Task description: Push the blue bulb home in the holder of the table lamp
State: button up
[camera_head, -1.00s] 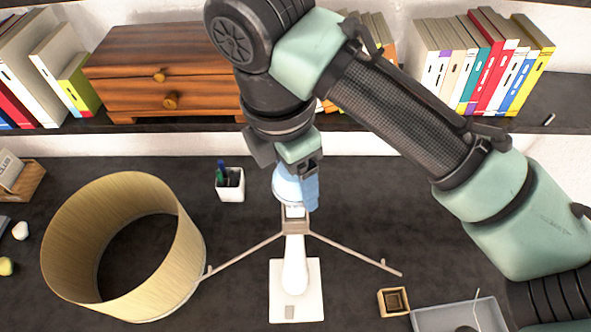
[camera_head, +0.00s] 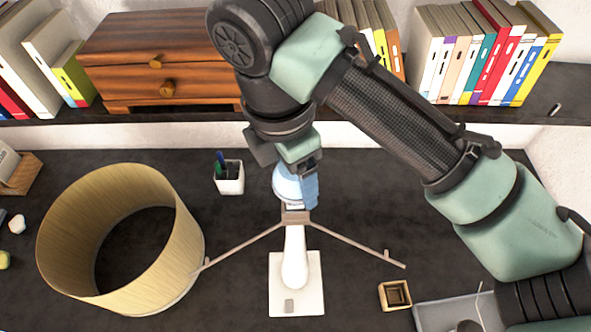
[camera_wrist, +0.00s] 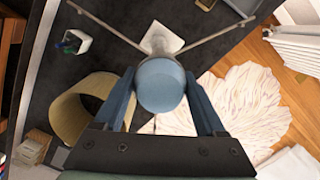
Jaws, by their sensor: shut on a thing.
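The blue bulb (camera_head: 287,184) is at the top of the white table lamp (camera_head: 296,262), which stands upright on the dark table. My gripper (camera_head: 297,186) is shut on the bulb from above. In the wrist view the round bulb (camera_wrist: 160,85) sits between the two blue fingers, with the lamp holder behind it. The bulb's lower end is at the lamp's holder (camera_head: 295,214), where two thin arms spread out. How deep the bulb sits in the holder cannot be told. The lampshade (camera_head: 120,240) stands apart on the table to the left.
A white pen cup (camera_head: 229,178) stands behind and left of the lamp. A small wooden box (camera_head: 395,295) and a grey tray (camera_head: 440,316) lie at the front right. A shelf behind holds a wooden drawer chest (camera_head: 160,62) and books.

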jog(key=shift+f, duration=0.15)
dwell(0.3)
jog(key=o, duration=1.3)
notch_tip(320, 180, up, 13)
jog(key=a+b, duration=0.1)
jog(key=b, duration=0.1)
jog(key=shift+s+a, duration=0.2)
jog(key=shift+s, duration=0.25)
